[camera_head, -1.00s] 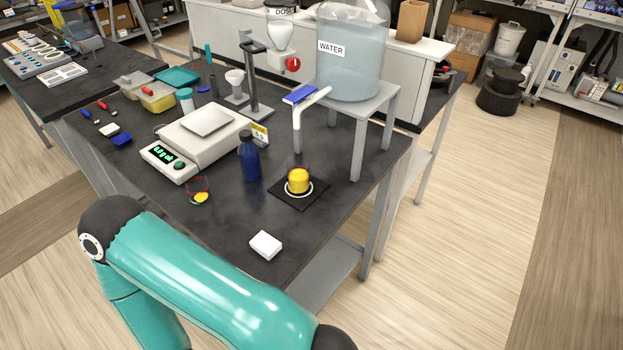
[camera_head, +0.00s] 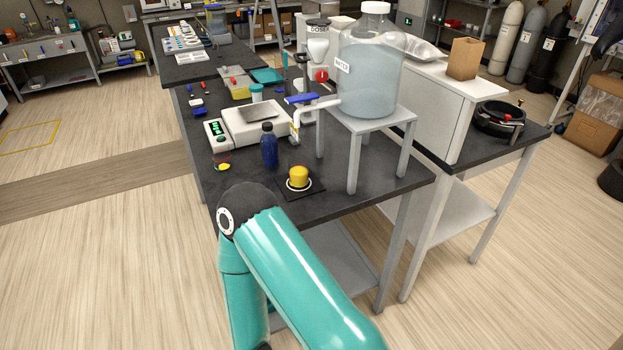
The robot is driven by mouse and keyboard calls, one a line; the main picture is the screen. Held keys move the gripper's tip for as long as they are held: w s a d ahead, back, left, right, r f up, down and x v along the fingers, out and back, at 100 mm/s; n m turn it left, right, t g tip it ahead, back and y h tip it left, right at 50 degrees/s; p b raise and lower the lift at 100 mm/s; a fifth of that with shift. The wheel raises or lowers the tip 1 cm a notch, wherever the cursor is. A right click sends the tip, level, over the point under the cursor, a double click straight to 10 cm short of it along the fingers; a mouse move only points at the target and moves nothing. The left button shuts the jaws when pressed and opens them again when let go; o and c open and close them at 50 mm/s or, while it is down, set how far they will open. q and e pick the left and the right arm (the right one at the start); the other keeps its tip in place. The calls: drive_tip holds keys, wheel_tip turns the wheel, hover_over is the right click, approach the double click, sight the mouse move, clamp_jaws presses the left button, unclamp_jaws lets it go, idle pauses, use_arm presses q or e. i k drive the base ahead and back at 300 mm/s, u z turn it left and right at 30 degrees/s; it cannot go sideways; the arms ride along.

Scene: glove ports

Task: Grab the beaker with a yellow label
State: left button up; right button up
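A small beaker with a yellow label (camera_head: 298,178) stands upright on a dark square mat (camera_head: 315,191) with a white ring around its base. The mat lies near the front edge of the dark bench, below the water tap. One of my teal arms reaches up from the bottom of the view, in front of the bench. Neither of my grippers shows in the view, so nothing can be seen touching the beaker.
A dark blue bottle (camera_head: 269,147) stands left of the beaker. A white scale (camera_head: 256,124) is behind it. A large water jar (camera_head: 371,75) sits on a grey stand (camera_head: 372,122) to the right, with its tap (camera_head: 311,112) reaching over the bench.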

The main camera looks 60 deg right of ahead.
sight(298, 165)
drive_tip(key=z, duration=0.75)
drive_tip(key=i, duration=0.55)
drive_tip(key=z, duration=0.2)
